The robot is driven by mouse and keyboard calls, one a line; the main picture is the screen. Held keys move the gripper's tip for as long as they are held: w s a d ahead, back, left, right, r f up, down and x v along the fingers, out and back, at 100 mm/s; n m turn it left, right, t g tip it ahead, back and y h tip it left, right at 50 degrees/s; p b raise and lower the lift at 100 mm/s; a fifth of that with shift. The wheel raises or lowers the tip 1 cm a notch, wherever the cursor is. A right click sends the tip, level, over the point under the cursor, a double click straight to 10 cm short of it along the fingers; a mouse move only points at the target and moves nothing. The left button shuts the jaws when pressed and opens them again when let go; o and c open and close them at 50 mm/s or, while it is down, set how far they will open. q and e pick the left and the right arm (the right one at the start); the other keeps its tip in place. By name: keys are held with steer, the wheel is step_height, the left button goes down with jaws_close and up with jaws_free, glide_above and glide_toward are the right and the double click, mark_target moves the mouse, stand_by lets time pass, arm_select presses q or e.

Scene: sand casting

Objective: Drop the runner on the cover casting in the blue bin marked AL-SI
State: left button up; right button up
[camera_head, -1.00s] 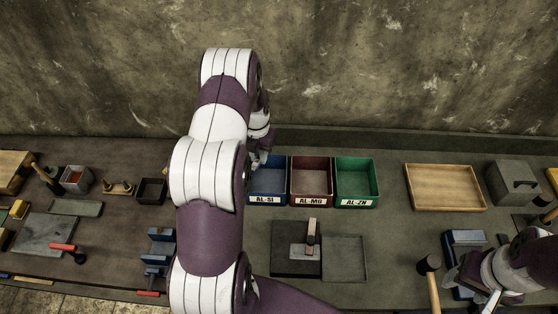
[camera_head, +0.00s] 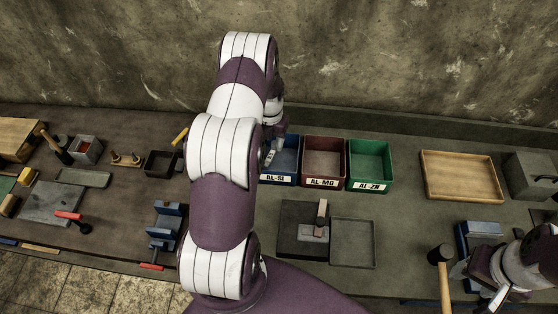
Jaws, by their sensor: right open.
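The blue bin (camera_head: 291,158) with the AL-SI label stands at the left of a row of three bins, partly behind my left arm. My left gripper (camera_head: 270,157) is at the bin's left part; my arm hides much of it, and I cannot tell its jaw state or whether it holds anything. No runner shows clearly. A pale flat piece (camera_head: 312,232) with an upright brown-topped bar lies on a dark square plate; I cannot tell whether it is the cover casting. My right gripper (camera_head: 482,295) is open at the lower right.
A red AL-MG bin (camera_head: 324,157) and a green AL-ZN bin (camera_head: 371,162) stand beside the blue one. A wooden tray (camera_head: 460,178) lies to the right. A hammer (camera_head: 442,270) and a blue vise (camera_head: 482,236) are near my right gripper. Bench space before the wooden tray is clear.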

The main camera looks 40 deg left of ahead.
arm_select(q)
steer(key=shift+r, duration=0.1)
step_height(320, 180, up, 13)
steer(key=b, duration=0.4)
steer(key=shift+f, duration=0.2)
stand_by(0.3)
